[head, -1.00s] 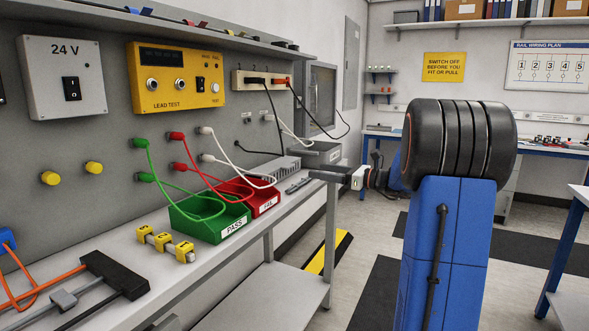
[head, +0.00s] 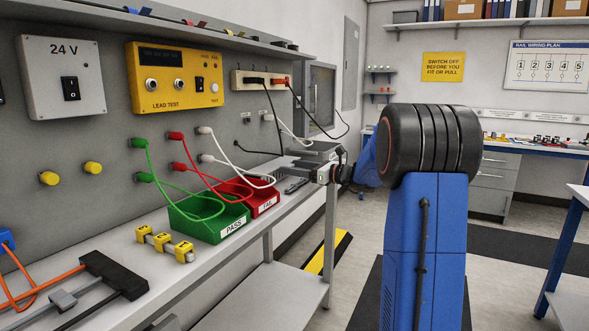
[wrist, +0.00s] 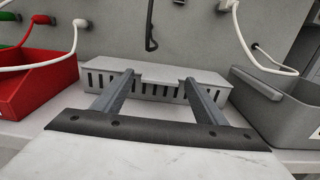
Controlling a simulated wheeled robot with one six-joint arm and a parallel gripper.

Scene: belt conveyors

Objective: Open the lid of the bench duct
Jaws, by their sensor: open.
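The bench duct (wrist: 160,90) is a light grey slotted box on the bench against the back panel, centred in the wrist view. Its lid (wrist: 150,68) is a plain pale strip lying flat over the slotted front; it looks closed. My gripper (wrist: 157,80) is open and empty. Its two grey fingers reach forward to the duct, with their tips apart at the lid's front edge, toward either end. I cannot tell whether they touch it. In the head view my gripper (head: 298,165) hides much of the duct at the bench's far end.
A red FAIL bin (wrist: 40,88) stands left of the duct and a grey bin (wrist: 275,108) right of it. White leads (wrist: 245,40) and a black lead hang close above. A green PASS bin (head: 205,222) stands nearer.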

